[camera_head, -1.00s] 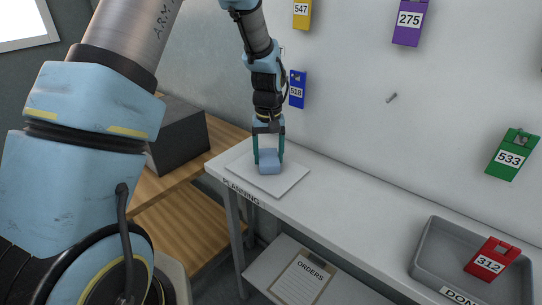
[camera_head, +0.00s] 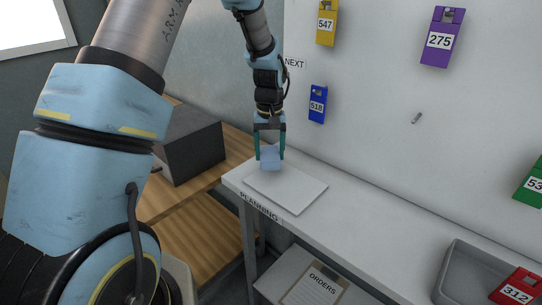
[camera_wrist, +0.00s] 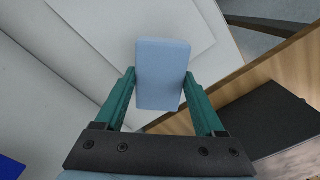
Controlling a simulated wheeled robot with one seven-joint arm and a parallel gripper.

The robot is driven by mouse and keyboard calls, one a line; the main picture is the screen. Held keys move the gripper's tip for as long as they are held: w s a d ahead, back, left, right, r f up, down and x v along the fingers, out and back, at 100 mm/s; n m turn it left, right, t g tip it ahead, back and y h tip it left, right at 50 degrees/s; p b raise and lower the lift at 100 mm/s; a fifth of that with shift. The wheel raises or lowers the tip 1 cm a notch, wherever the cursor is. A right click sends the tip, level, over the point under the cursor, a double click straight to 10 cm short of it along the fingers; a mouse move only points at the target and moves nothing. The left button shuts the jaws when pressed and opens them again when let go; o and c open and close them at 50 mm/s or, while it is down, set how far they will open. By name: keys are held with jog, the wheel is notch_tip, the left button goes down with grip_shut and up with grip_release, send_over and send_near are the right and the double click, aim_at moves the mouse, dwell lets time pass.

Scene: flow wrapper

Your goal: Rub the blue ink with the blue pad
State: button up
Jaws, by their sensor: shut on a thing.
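My gripper (camera_head: 269,155) is shut on the blue pad (camera_head: 270,158), a light blue block. In the wrist view the pad (camera_wrist: 163,75) sits between the two green fingers (camera_wrist: 162,98). A flat white board (camera_head: 292,192) lies on the white table marked PLANNING (camera_head: 350,205). The pad is at the board's far left end and appears raised above it; the exact gap cannot be told. The board also shows in the wrist view (camera_wrist: 115,30) behind the pad. No blue ink shows on the visible part of the board.
A dark grey box (camera_head: 190,145) stands on a wooden shelf (camera_head: 200,205) left of the table. Numbered tags, including blue 518 (camera_head: 318,103), hang on the wall. A grey tray (camera_head: 455,270) with a red 312 tag (camera_head: 517,288) is at lower right. The table's middle is clear.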

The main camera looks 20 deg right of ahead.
jog(key=shift+r+p, duration=1.45)
jog(key=shift+r, duration=1)
